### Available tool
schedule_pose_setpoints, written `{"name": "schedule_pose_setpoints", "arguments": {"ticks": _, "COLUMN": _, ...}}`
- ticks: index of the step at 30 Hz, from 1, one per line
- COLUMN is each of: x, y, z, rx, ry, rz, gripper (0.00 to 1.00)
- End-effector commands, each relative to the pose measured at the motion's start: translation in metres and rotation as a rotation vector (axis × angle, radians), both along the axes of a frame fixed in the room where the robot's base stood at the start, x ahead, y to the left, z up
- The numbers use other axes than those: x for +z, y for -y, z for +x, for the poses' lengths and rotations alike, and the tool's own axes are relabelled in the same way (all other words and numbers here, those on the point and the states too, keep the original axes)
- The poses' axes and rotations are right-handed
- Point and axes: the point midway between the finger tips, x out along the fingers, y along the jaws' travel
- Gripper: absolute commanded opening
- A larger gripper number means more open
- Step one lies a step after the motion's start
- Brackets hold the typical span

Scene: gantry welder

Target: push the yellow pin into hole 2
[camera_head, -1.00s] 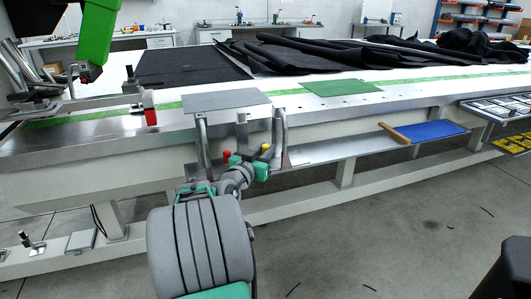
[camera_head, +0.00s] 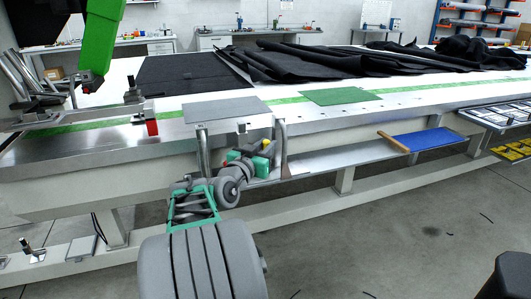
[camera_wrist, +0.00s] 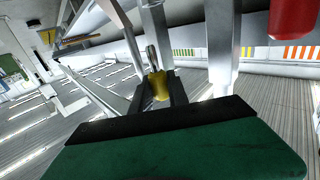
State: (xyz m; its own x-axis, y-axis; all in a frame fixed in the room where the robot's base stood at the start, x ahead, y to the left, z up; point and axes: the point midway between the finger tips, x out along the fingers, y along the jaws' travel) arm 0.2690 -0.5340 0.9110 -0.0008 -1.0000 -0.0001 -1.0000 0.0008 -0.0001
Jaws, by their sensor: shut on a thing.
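The yellow pin (camera_wrist: 158,86) is between the two dark fingers of my gripper (camera_wrist: 160,97) in the wrist view, with a thin metal shaft rising from its yellow head. In the head view, the yellow pin (camera_head: 265,144) is a small spot at the end of my gripper (camera_head: 262,150), beside the front edge of the table. My gripper is shut on the pin. I cannot tell which hole is hole 2. Small dark marks show along the table top, too small to read.
A red part (camera_wrist: 292,18) is near at the wrist view's upper right. The long table (camera_head: 80,150) carries black cloth, a green mat (camera_head: 340,97) and a red block (camera_head: 152,128).

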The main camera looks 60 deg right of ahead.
Motion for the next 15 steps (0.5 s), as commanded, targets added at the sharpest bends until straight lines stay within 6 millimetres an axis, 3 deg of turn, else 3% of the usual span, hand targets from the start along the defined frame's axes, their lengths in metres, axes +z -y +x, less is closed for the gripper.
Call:
{"name": "schedule_pose_setpoints", "arguments": {"ticks": 1, "x": 0.023, "y": -0.012, "z": -0.006, "rx": 0.002, "ry": 0.006, "rz": -0.006, "gripper": 0.00}}
{"name": "schedule_pose_setpoints", "arguments": {"ticks": 3, "x": 0.037, "y": -0.029, "z": -0.015, "rx": 0.003, "ry": 0.005, "rz": -0.003, "gripper": 0.00}}
{"name": "schedule_pose_setpoints", "arguments": {"ticks": 9, "x": 0.058, "y": -0.076, "z": -0.042, "rx": 0.003, "ry": 0.004, "rz": -0.003, "gripper": 0.00}}
{"name": "schedule_pose_setpoints", "arguments": {"ticks": 15, "x": 0.067, "y": -0.095, "z": -0.054, "rx": 0.002, "ry": 0.001, "rz": 0.000, "gripper": 0.00}}
